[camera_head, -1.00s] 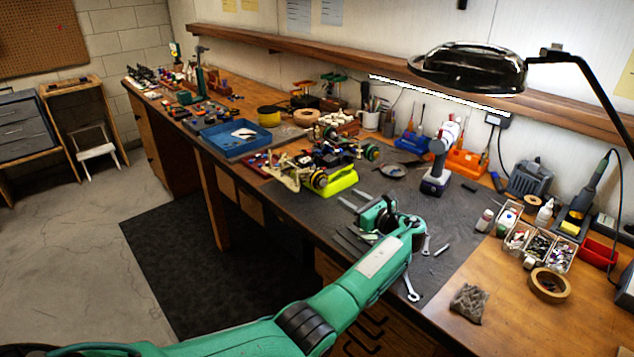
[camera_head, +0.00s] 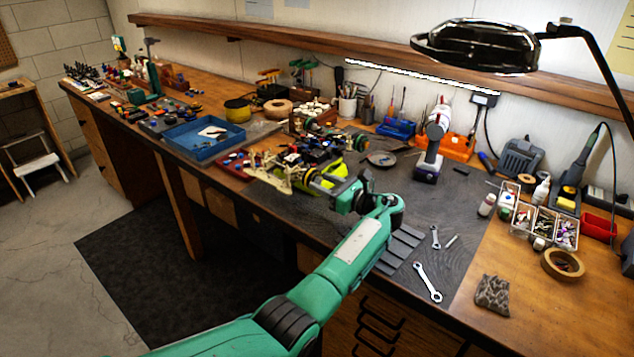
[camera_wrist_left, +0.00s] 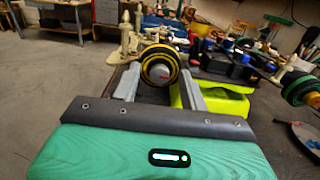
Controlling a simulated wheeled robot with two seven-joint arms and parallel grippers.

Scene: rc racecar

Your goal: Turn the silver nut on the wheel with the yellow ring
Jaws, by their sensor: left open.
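The race car (camera_head: 305,163) sits on a yellow-green stand (camera_wrist_left: 215,98) on the workbench. Its near wheel with the yellow ring (camera_head: 314,178) faces my left gripper (camera_head: 328,190). In the left wrist view the wheel with the yellow ring (camera_wrist_left: 160,54) shows black with a yellow band, and the silver nut (camera_wrist_left: 158,72) is at its centre. My left gripper (camera_wrist_left: 160,82) is open, with one finger on each side of the line to the wheel. I cannot tell whether a finger touches it. The stand lies just beside the right finger. My right gripper is not in view.
Wrenches (camera_head: 428,281) lie on the mat near the front edge. A blue tray (camera_head: 203,134) is left of the car, and a lamp (camera_head: 477,46) overhangs the right side.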

